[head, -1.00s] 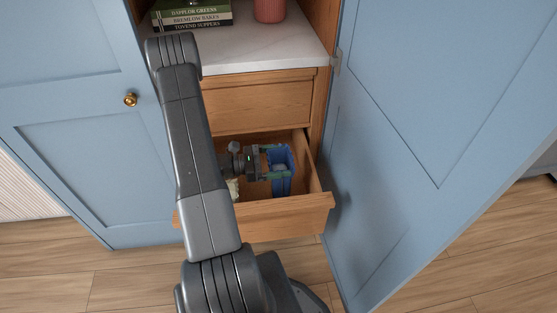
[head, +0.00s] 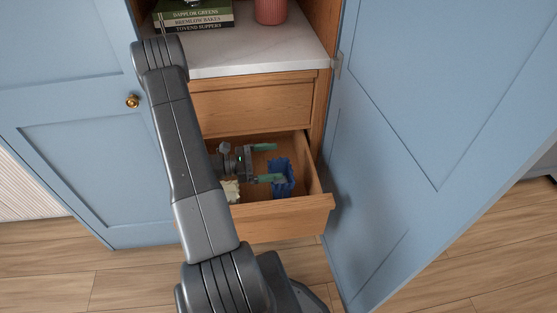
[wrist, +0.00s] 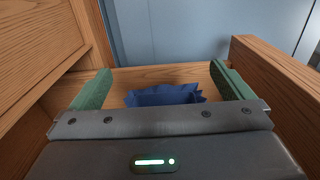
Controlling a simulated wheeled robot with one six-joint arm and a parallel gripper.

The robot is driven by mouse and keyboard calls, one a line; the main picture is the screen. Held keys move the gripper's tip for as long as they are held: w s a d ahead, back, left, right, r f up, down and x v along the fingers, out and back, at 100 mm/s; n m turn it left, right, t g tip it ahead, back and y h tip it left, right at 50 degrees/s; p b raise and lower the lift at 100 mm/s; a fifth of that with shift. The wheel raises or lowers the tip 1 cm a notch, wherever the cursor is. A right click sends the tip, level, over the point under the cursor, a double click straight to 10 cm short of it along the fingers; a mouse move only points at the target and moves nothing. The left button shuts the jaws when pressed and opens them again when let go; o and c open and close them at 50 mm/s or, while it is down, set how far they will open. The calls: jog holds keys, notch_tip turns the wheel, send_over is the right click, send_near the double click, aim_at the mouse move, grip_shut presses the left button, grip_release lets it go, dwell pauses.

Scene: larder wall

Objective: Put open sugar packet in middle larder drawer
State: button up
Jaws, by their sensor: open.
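The blue open packet (head: 280,176), which I take to be the sugar packet, stands in the pulled-out wooden drawer (head: 285,218), near its right side. In the wrist view the packet's jagged open top (wrist: 165,95) shows between and beyond the two green fingers. My gripper (head: 266,163) is open and empty inside the drawer, just left of the packet. The near finger overlaps the packet's left edge in the head view; I cannot tell if they touch. The wrist view also shows my gripper (wrist: 160,88) with its fingers wide apart. The packet's base is hidden.
A pale item (head: 231,190) sits at the drawer's left, partly hidden by my arm. A closed drawer (head: 265,105) is above. Books (head: 195,14) and a pink vessel (head: 270,10) stand on the shelf. An open blue door (head: 430,130) flanks the right.

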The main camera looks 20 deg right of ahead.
jog(key=v, duration=0.9)
jog(key=shift+a, duration=0.15)
jog(key=shift+c, duration=0.4)
dwell(0.5)
